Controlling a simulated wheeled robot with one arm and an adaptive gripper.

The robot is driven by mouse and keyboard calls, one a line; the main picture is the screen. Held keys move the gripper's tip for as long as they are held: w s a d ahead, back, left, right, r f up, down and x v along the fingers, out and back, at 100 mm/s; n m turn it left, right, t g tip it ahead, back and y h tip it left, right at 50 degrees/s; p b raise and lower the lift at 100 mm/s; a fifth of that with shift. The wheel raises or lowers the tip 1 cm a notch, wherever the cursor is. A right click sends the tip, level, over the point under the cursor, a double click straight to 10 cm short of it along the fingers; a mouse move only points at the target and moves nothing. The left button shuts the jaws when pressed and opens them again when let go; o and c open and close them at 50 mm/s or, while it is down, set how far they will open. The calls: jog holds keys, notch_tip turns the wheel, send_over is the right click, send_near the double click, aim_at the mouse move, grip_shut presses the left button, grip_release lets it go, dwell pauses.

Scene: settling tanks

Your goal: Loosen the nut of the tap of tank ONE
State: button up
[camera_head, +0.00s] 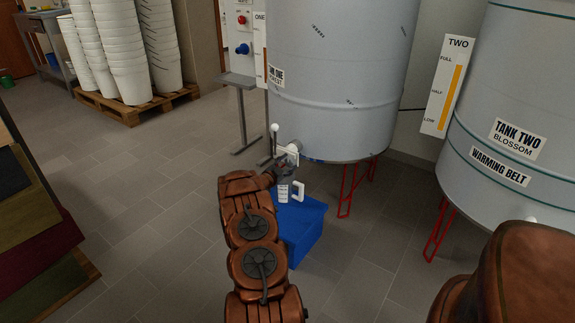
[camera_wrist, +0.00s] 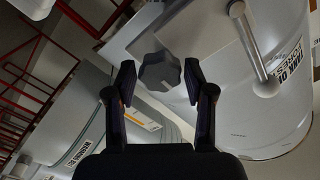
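Tank ONE (camera_head: 335,70) is a large pale grey tank on red legs, with its label at lower left. Its tap (camera_head: 292,152) sticks out low on the tank, with a lever ending in a white ball (camera_head: 274,128). In the wrist view a dark lobed nut (camera_wrist: 160,71) shows between my fingertips, and the metal lever (camera_wrist: 252,45) is to its right. My gripper (camera_wrist: 158,85) is open, with one finger on each side of the nut and a visible gap to each. In the head view my gripper (camera_head: 275,177) is at the tap, partly hidden by my arm.
A white jug (camera_head: 291,192) is just below the tap, above a blue box (camera_head: 305,228). Tank TWO (camera_head: 510,110) stands at right with red legs. White buckets (camera_head: 125,50) are stacked on a pallet at back left.

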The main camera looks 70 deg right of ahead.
jog(key=c, duration=0.8)
jog(key=shift+o, duration=0.2)
jog(key=shift+n+p, duration=0.3)
jog(key=shift+p, duration=0.1)
jog(key=n+p, duration=0.2)
jog(key=shift+r+n, duration=0.1)
jog(key=shift+n, duration=0.2)
jog(key=n+p, duration=0.1)
jog(key=n, duration=0.3)
jog(key=shift+n+p, duration=0.3)
jog(key=n, duration=0.5)
jog(key=shift+s+f, duration=0.1)
jog(key=shift+f, duration=0.1)
jog(key=n, duration=0.5)
